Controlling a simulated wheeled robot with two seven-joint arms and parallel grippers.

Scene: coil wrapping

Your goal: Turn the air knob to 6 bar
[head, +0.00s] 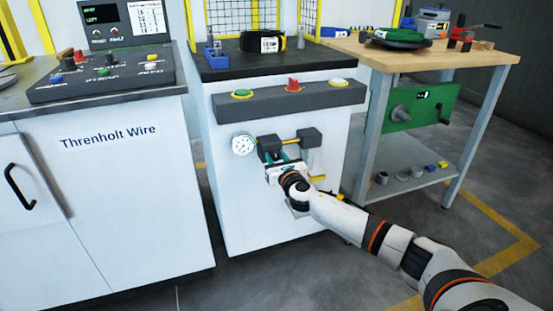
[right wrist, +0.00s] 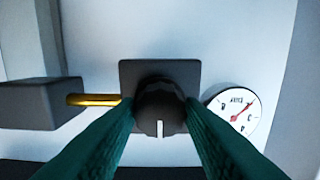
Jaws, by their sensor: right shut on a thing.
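The air knob (right wrist: 160,105) is a dark round knob with a white mark, on a square dark block (right wrist: 128,72). In the right wrist view the mark points straight down the picture. My right gripper (right wrist: 160,117) has its green fingers on both sides of the knob and is shut on it. In the head view my right gripper (head: 281,160) reaches the cabinet front and largely hides the knob. The round white gauge (head: 243,145) is beside it; its red needle shows in the right wrist view (right wrist: 238,112), but the reading is unclear. My left gripper is out of view.
A brass pipe (right wrist: 93,100) joins the knob's block to another dark block (right wrist: 40,103). A workbench (head: 455,60) stands right, and a white cabinet (head: 110,200) stands left.

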